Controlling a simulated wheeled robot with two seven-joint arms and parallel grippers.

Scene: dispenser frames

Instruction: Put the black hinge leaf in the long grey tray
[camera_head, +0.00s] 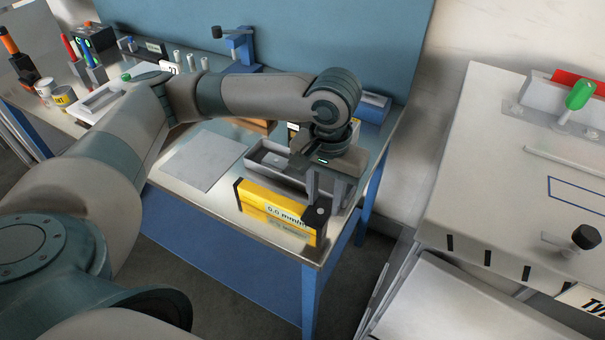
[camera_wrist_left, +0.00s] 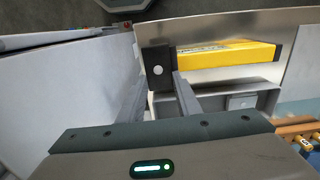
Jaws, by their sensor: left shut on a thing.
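The black hinge leaf (camera_head: 317,214) is between the fingers of my left gripper (camera_head: 324,205), which is shut on it. In the left wrist view the leaf (camera_wrist_left: 156,57) shows as a dark plate with a pale round spot, between the fingertips (camera_wrist_left: 158,74). It is at the right end of the yellow box in the head view; whether they touch is unclear. The long grey tray (camera_head: 256,165) lies behind the yellow box, partly hidden by my gripper. It also shows in the wrist view (camera_wrist_left: 205,104), with a small grey piece inside. My right gripper is not in view.
The yellow box (camera_head: 270,208) stands along the table's front edge. A flat grey sheet (camera_head: 204,161) lies left of the tray. A blue wall rises behind. A separate light grey bench (camera_head: 480,150) stands to the right, across a gap.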

